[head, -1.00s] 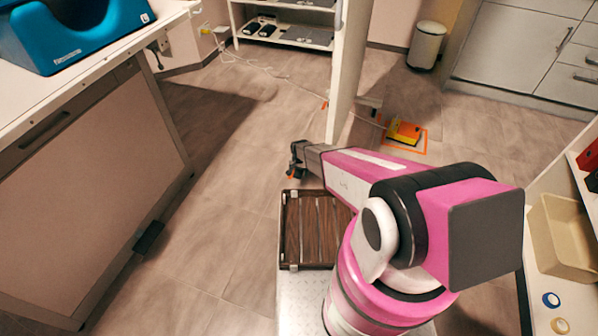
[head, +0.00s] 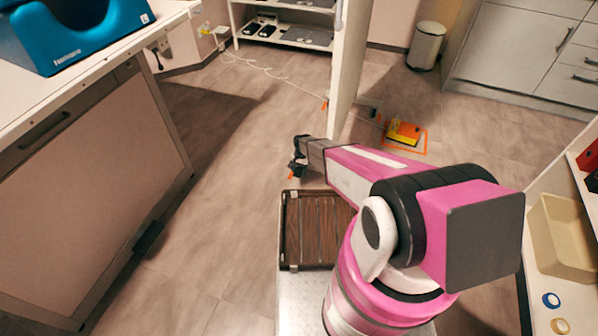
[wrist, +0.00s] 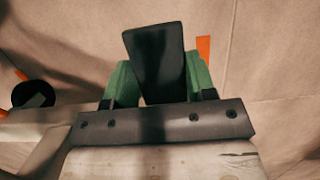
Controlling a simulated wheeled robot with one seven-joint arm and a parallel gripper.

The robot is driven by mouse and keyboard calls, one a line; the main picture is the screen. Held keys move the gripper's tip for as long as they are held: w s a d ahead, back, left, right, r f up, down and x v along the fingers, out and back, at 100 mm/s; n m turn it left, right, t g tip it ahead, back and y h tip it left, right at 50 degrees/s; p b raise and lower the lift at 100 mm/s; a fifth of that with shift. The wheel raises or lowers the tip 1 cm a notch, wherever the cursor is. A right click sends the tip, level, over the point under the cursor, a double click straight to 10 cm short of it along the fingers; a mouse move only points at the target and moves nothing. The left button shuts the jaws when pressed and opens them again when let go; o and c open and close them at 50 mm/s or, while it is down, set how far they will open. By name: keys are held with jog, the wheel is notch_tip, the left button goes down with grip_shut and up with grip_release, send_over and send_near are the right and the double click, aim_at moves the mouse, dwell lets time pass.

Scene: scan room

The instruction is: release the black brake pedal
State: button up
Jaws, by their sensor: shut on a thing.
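A black pedal (head: 149,238) sticks out low at the foot of the big beige table unit on the left in the head view. My gripper (head: 297,168) is near the middle of the head view, well to the right of that pedal in the picture and apart from it. In the wrist view my gripper (wrist: 160,80) has green fingers shut on a flat black slab (wrist: 158,55). I cannot tell from the pictures what this slab is. Its lower end is hidden behind the gripper's dark front bar.
A brown slatted tray (head: 313,228) lies in front of my arm. A white upright panel (head: 348,70) stands behind the gripper. A yellow block (head: 403,132) sits in orange floor markings. A white cable (head: 265,72) crosses the back floor. Floor between table unit and tray is clear.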

jog(key=shift+w+r+g+y, duration=0.1)
jog(key=shift+r+g+y, duration=0.15)
jog(key=shift+g, duration=0.45)
jog(key=shift+w+r+g+y, duration=0.1)
jog(key=shift+g+y, duration=0.25)
jog(key=shift+g, duration=0.35)
jog(key=shift+r, duration=0.1)
jog(key=o, duration=1.3)
jog(key=shift+r, duration=0.1)
jog(key=v, duration=1)
jog(key=shift+w+d+r, duration=0.1)
jog(key=shift+w+r, duration=0.1)
jog(key=shift+w, duration=0.05)
jog(key=shift+s, duration=0.15)
